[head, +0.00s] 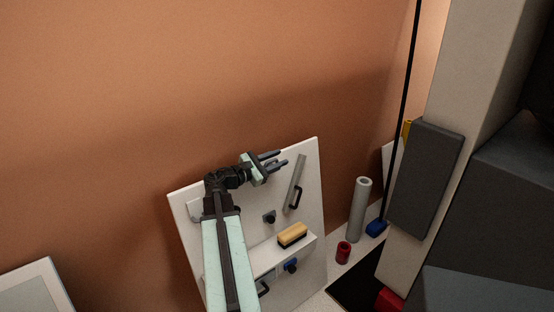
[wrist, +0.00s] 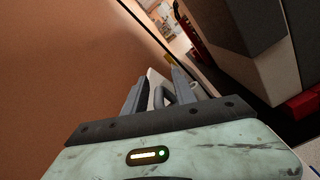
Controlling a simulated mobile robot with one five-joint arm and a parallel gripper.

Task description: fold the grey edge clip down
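The grey edge clip (head: 296,178) is a long narrow grey bar with a black handle, near the right edge of a white upright panel (head: 309,217). It stands steeply, leaning a little to the right at its top. My gripper (head: 282,159) is just left of the bar's upper end, its two dark fingers pointing right and apart, with nothing seen held. In the wrist view, the fingers (wrist: 160,90) spread either side of a grey looped part, probably the clip's handle (wrist: 166,94). I cannot tell whether they touch it.
A yellow and black brush or sponge (head: 292,235) lies on the panel's ledge. A grey cylinder (head: 360,209) and a red one (head: 343,252) stand right, near a thick post (head: 468,105) with a dark pad (head: 425,180).

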